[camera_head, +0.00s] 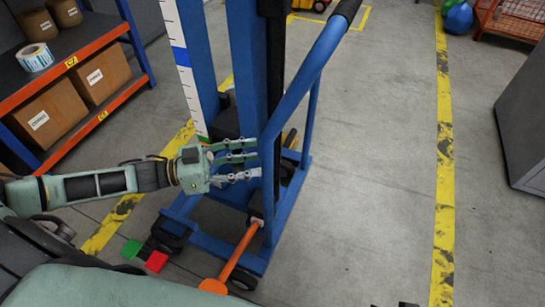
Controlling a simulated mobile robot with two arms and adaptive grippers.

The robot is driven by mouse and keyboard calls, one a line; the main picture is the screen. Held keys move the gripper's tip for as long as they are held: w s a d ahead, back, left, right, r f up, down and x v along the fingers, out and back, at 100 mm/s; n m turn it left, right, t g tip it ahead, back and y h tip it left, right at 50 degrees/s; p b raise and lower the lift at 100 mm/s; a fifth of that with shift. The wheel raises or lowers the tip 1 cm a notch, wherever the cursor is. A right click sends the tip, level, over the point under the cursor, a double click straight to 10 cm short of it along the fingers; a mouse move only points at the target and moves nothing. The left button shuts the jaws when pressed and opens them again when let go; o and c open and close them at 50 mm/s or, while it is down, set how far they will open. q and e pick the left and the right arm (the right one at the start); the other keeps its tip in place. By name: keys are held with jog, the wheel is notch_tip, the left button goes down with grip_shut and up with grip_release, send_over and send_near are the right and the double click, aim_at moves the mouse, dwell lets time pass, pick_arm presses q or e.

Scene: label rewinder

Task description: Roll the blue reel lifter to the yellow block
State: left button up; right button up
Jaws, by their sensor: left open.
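The blue reel lifter (307,85) stands upright on the grey floor in the middle of the view. It has a blue side rail with a black grip at the top, a blue base frame and small dark wheels. My left gripper (254,160) reaches in from the left, its fingers apart, close to the lifter's mast and rail. I cannot tell whether the fingers touch it. An orange lever (240,254) slopes down from the lifter's base. I cannot clearly make out a yellow block.
An orange-edged shelf (95,47) with cardboard boxes (43,113) and a label roll (34,57) stands at the left. Floor right of the lifter is clear up to a yellow line (444,150). A grey cabinet (522,125) and red cart (512,20) stand farther right.

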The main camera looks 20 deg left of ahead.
aim_at(267, 159)
pick_arm(q)
jog(key=x, duration=0.5)
pick_arm(e)
jog(key=shift+v, duration=1.05)
jog(key=shift+w+d, duration=0.1)
jog(key=shift+w, duration=0.1)
pick_arm(q)
grip_shut()
